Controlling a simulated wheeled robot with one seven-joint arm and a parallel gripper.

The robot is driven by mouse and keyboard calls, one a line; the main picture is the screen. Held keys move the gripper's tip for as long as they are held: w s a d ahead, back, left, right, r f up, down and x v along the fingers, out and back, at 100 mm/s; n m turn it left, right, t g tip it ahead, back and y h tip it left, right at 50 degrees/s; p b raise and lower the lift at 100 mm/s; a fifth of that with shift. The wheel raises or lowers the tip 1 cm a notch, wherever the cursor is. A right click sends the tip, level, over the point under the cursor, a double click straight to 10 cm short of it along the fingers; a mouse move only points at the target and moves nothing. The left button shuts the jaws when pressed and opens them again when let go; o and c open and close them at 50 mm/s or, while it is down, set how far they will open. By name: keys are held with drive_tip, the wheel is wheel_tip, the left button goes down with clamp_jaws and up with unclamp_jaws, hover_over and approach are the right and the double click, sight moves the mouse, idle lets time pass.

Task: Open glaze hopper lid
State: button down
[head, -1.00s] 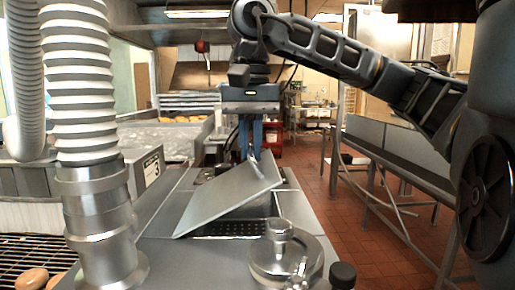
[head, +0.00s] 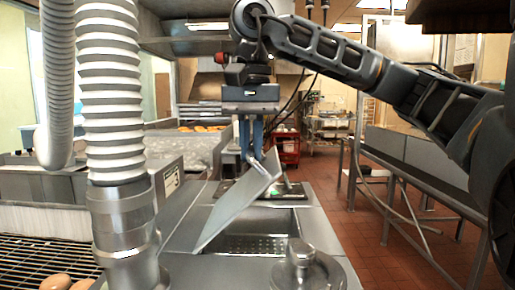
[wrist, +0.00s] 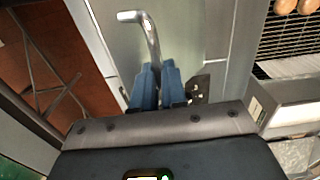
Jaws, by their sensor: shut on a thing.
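The glaze hopper lid (head: 236,207) is a flat grey metal plate, tilted up steeply over the hopper opening (head: 262,245), which shows a perforated floor. My gripper (head: 251,152) points down at the lid's raised upper edge. Its blue fingers are shut on the lid's bent metal handle (wrist: 150,40), which shows in the wrist view rising from between the fingers (wrist: 153,88). The lid's surface (wrist: 170,30) fills the middle of the wrist view behind the handle.
A white ribbed hose (head: 112,95) on a metal fitting stands at the left. A round metal cap (head: 300,262) is in front of the hopper. A rack with doughnuts (head: 45,260) is at lower left. A metal table (head: 400,150) stands at right, with open tiled floor between.

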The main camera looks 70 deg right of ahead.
drive_tip(key=w+a, duration=0.2)
drive_tip(key=w, duration=0.5)
drive_tip(key=w+a+r, duration=0.1)
drive_tip(key=w+a, duration=0.2)
drive_tip(key=w, duration=0.4)
drive_tip(key=c, duration=1)
unclamp_jaws()
drive_tip(key=shift+d, duration=0.1)
idle(0.9)
drive_tip(key=shift+r, duration=0.1)
idle(0.4)
wheel_tip(320, 180, up, 9)
drive_tip(key=p, duration=0.6)
drive_tip(key=shift+s, duration=0.1)
idle(0.6)
